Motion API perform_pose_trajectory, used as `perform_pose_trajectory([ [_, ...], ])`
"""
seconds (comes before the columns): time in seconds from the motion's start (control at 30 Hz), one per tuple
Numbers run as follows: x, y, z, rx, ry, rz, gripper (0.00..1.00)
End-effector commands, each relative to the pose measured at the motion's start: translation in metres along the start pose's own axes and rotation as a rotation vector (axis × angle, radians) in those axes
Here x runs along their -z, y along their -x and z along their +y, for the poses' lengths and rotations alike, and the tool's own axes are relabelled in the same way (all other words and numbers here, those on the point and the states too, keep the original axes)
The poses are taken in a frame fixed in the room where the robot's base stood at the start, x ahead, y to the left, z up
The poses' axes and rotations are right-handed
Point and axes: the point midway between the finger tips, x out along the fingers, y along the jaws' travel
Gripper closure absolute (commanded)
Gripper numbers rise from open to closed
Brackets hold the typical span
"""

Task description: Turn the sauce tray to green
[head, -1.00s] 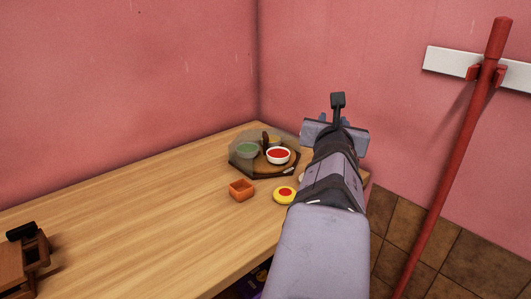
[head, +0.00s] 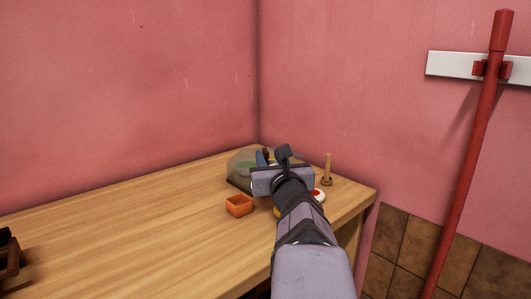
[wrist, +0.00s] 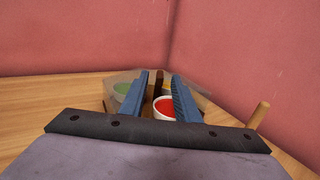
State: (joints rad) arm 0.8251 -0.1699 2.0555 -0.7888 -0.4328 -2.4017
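The sauce tray stands in the far corner of the wooden table under a clear angular cover (head: 238,178); my gripper hides most of it in the head view. In the wrist view a green sauce bowl (wrist: 122,88) sits left under the cover, and a white bowl of red sauce (wrist: 163,104) sits nearer, right of centre. A dark upright handle (wrist: 158,82) rises in the middle. My gripper (wrist: 157,88) is open, its two blue fingers apart and pointing at the tray, with the handle showing between them. I cannot tell whether they touch it. In the head view my gripper (head: 270,160) is over the tray.
An orange square dish (head: 239,205) stands in front of the tray. A white dish with red (head: 318,194) and a wooden peg (head: 328,172) stand to the right, near the table edge. Pink walls close the corner. The table's left side is mostly clear.

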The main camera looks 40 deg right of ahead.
Motion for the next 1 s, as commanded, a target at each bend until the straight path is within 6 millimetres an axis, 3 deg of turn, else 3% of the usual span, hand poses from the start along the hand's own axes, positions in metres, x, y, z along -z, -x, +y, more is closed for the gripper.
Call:
perform_pose_trajectory([
  [0.4,0.001,-0.046,0.0,0.0,0.0,0.002,0.71],
  [0.83,0.0,-0.053,0.0,0.001,-0.001,0.0,0.71],
  [0.93,0.0,-0.053,0.0,0.001,-0.001,0.0,0.95],
  [1.0,0.0,-0.053,0.0,0.001,-0.001,0.0,1.0],
])
